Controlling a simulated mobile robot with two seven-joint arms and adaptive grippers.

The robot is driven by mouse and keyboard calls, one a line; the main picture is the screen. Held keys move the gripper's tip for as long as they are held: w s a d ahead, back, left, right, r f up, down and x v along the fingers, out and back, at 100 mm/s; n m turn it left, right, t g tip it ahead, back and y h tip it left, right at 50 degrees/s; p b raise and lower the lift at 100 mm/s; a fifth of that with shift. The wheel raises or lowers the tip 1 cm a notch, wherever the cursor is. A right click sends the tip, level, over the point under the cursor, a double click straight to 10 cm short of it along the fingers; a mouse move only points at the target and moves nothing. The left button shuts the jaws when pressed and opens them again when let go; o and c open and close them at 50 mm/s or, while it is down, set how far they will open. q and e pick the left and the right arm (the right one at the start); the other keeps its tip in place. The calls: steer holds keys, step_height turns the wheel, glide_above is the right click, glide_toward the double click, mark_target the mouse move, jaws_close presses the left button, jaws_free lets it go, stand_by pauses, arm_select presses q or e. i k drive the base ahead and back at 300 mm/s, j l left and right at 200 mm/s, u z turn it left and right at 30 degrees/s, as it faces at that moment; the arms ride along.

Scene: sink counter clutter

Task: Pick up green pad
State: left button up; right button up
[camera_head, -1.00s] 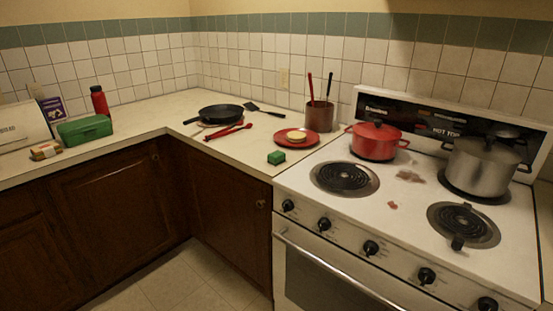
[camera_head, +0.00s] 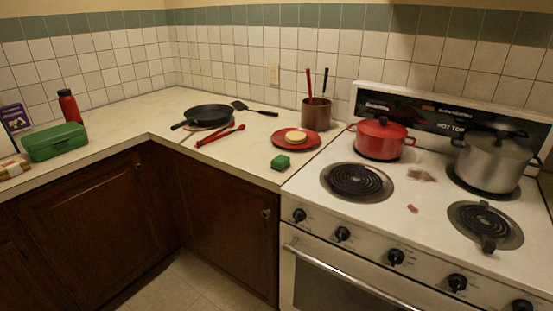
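The green pad (camera_head: 281,162) is a small green block. It lies on the cream counter (camera_head: 232,160) near the counter's front edge, just left of the stove and in front of the red plate. Nothing covers it. Neither of my grippers shows in the head view.
A red plate (camera_head: 311,143) with a round yellowish item (camera_head: 296,136) sits just behind the pad. Red tongs (camera_head: 221,134), a black pan (camera_head: 209,115) and a utensil crock (camera_head: 316,115) stand further back. The stove (camera_head: 408,225) with a red pot (camera_head: 381,139) and a steel pot (camera_head: 491,163) is at right.

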mark_target(281, 161)
steer(key=i+j+z, duration=0.1)
steer(key=j, duration=0.25)
steer(key=i+j+z, duration=0.1)
steer(key=j, duration=0.3)
steer(key=i+j+z, duration=0.1)
steer(key=j, duration=0.3)
steer(key=i+j+z, duration=0.1)
steer(key=i+j, duration=0.15)
steer(key=j, duration=0.15)
steer(key=i+j+z, duration=0.1)
steer(key=j, duration=0.3)
